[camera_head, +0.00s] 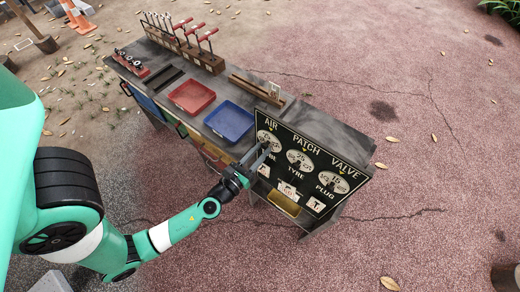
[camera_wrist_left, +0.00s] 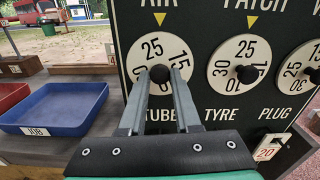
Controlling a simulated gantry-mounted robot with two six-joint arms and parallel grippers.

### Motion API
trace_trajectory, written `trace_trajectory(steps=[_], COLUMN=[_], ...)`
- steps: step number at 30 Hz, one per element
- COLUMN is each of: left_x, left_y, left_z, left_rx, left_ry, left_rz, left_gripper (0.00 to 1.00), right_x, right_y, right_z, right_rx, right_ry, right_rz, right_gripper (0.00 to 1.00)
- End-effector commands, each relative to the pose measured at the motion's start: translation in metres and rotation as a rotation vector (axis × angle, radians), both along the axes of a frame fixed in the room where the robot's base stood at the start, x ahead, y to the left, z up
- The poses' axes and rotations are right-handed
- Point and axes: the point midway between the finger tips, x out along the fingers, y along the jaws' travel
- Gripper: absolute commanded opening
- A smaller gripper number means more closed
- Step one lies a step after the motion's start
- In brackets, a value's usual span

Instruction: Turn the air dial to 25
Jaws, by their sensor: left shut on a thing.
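The air dial is a white disc (camera_head: 268,136) at the left of the black sign panel (camera_head: 310,164). In the left wrist view the air dial (camera_wrist_left: 181,54) shows 25 at its upper left and 15 at its right. The 25 sits slightly left of the yellow pointer (camera_wrist_left: 159,18) above the dial. My left gripper (camera_head: 264,149) is shut on the dial's dark knob (camera_wrist_left: 160,73), with one finger on each side. The fingers hide the lower part of the dial. My right gripper is not in view.
The patch dial (camera_wrist_left: 239,64) has 25 at its top, and the valve dial (camera_head: 335,182) is further right. Blue tray (camera_head: 230,121) and red tray (camera_head: 191,96) lie on the cart top. Red-handled tools (camera_head: 195,38) stand at the back. Small tags hang below the dials.

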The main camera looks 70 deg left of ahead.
Motion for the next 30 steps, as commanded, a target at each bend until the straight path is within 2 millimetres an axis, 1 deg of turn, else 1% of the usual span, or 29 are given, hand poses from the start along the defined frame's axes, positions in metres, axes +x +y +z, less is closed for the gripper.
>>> trace_trajectory(steps=[6, 12, 19, 30], left_x=[-0.0001, -0.0001, -0.0002, -0.0003], left_y=[0.0001, 0.0002, 0.0002, 0.0003], left_z=[0.0004, -0.0001, -0.0005, -0.0010], left_rx=[0.138, 0.229, 0.281, 0.291], left_ry=[0.098, 0.161, 0.197, 0.203], left_rz=[0.000, -0.001, -0.001, 0.000], left_gripper=[0.00, 0.00, 0.00, 0.00], right_x=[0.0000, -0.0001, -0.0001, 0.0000], right_y=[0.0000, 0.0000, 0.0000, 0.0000], right_z=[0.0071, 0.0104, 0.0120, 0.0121], right_rx=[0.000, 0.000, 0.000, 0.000], right_ry=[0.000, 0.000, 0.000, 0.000], right_rz=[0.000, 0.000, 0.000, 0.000], right_gripper=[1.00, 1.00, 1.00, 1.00])
